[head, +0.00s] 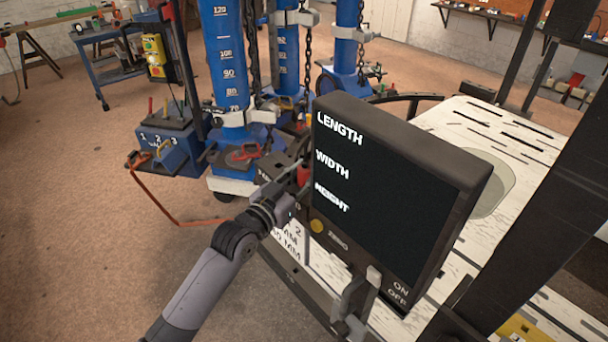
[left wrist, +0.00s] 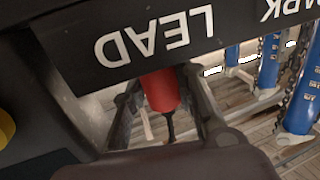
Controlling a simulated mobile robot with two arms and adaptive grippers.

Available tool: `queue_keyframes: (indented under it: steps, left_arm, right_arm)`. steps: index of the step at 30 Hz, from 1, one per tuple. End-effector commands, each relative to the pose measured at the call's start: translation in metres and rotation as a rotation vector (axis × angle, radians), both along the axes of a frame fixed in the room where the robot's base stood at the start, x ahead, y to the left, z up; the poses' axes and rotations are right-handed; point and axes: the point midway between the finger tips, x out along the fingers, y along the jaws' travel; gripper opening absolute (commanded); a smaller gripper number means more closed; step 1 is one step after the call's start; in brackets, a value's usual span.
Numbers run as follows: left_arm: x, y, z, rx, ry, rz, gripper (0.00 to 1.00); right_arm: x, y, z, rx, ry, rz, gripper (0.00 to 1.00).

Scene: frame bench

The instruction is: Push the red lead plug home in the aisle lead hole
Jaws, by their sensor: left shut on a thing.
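The red lead plug (left wrist: 160,91) sits between the fingers of my left gripper in the left wrist view, with its upper end at the edge of a dark bar (left wrist: 75,55) lettered LEAD. A thin dark tail hangs from its lower end. In the head view, a small part of the red plug (head: 304,174) shows beside the display box. My left gripper (head: 294,184) is shut on it there, partly hidden behind the box's left edge. The aisle lead hole is hidden, so I cannot tell how deep the plug sits. My right gripper is not in view.
A black display box (head: 390,200) lettered LENGTH, WIDTH, HEIGHT stands close right of my left gripper. Blue columns (head: 222,70) with chains stand behind. A blue box (head: 165,145) with an orange cable (head: 160,195) is at left. Open floor lies front left.

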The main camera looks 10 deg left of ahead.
Motion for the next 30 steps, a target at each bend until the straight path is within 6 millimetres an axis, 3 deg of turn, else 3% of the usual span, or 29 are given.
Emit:
queue_keyframes:
  steps: [6, 7, 17, 30]
  left_arm:
    - [-0.0001, 0.0, -0.0064, 0.0, 0.0, 0.0, 0.0]
    - [0.0, 0.0, -0.0061, 0.0, -0.001, 0.0, 0.26]
    - [0.0, 0.0001, -0.0051, 0.0, -0.001, 0.0, 0.48]
    - [-0.0092, 0.0046, -0.006, 0.001, 0.0, 0.001, 0.49]
  right_arm:
    - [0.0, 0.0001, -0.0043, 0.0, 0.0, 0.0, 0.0]
    - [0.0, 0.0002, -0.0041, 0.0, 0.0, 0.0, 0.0]
    - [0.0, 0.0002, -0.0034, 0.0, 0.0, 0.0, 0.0]
    - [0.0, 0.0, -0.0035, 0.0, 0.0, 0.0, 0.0]
